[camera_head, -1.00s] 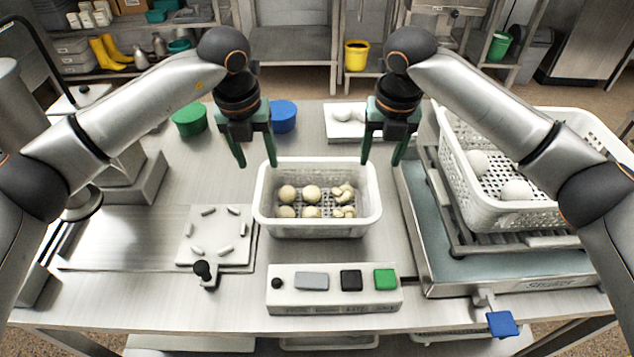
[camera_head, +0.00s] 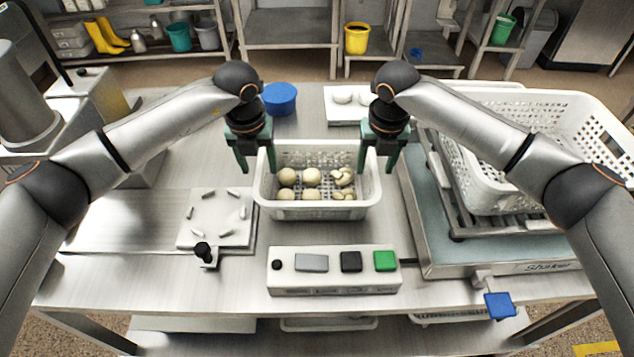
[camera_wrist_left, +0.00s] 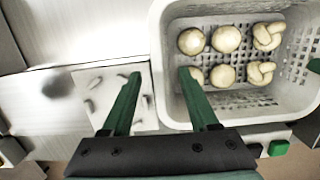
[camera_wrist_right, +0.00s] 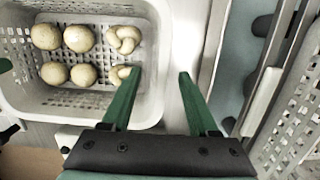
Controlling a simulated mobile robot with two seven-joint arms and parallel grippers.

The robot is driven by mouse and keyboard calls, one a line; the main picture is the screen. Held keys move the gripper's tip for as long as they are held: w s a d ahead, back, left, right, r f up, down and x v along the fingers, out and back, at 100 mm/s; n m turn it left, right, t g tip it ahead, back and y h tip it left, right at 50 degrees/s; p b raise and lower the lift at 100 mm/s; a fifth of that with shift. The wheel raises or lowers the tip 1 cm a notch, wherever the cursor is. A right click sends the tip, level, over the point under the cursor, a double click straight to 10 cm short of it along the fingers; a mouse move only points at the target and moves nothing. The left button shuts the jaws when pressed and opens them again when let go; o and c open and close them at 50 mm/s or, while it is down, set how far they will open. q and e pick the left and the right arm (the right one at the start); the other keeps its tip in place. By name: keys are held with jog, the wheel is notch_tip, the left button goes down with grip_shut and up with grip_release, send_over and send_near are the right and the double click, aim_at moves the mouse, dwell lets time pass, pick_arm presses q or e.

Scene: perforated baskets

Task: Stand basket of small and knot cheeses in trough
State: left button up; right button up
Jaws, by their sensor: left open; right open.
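The white perforated basket (camera_head: 318,208) stands on the metal table, holding several round cheeses (camera_head: 311,177) and knot cheeses (camera_head: 342,178) in two rows. My left gripper (camera_head: 256,166) is open at its left wall, one finger inside and one outside. My right gripper (camera_head: 377,164) is open at its right wall, likewise astride. The wrist views show the left wall (camera_wrist_left: 165,75) and right wall (camera_wrist_right: 158,70) between parted fingers. A shallow metal trough-like tray (camera_head: 432,235) with a blue-grey bed, labelled "Shaker", lies to the right; I cannot tell whether it is the trough.
A larger white basket (camera_head: 490,185) stands on a rack over the right tray, partly behind my right arm. A button box (camera_head: 333,270) lies in front of the cheese basket. A plate with pegs (camera_head: 215,218) is to the left, a blue lidded tub (camera_head: 280,98) behind.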

aim_at(260, 170)
pick_arm(q)
jog(key=shift+w+f, duration=0.15)
jog(key=shift+f, duration=0.75)
jog(key=shift+w+f, duration=0.15)
jog(key=shift+f, duration=0.7)
pick_arm(e)
jog(key=shift+w+f, duration=0.15)
jog(key=shift+f, duration=0.75)
jog(key=shift+w+f, duration=0.15)
jog(key=shift+f, duration=0.7)
pick_arm(q)
jog(key=shift+c, duration=0.2)
pick_arm(e)
jog(key=shift+c, duration=0.2)
pick_arm(q)
grip_shut()
pick_arm(e)
grip_shut()
pick_arm(q)
jog(key=shift+r, duration=0.1)
pick_arm(e)
jog(key=shift+r, duration=0.1)
